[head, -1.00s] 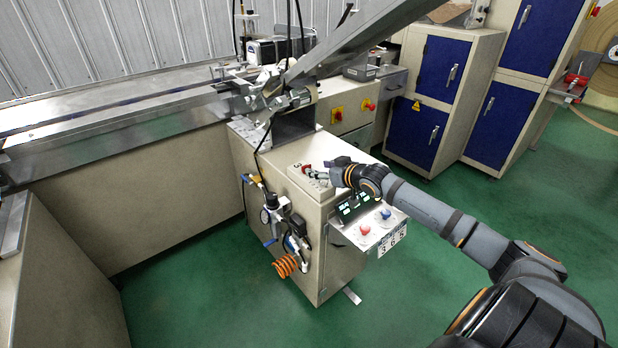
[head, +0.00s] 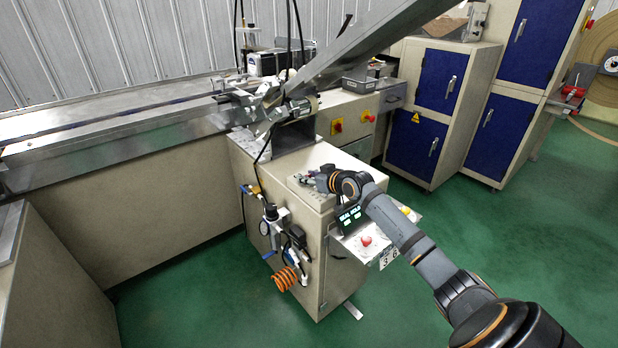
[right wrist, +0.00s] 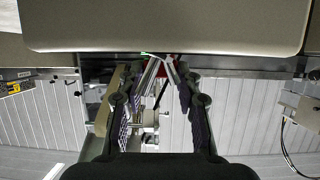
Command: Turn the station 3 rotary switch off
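My left gripper is not in view.
A front panel with a lit display (head: 350,218), a red knob (head: 366,241) and a yellow knob (head: 405,210) lies beneath my right forearm. A slanted metal chute (head: 360,50) rises behind. Blue-door cabinets (head: 440,75) stand at the back right. Green floor is open to the right.

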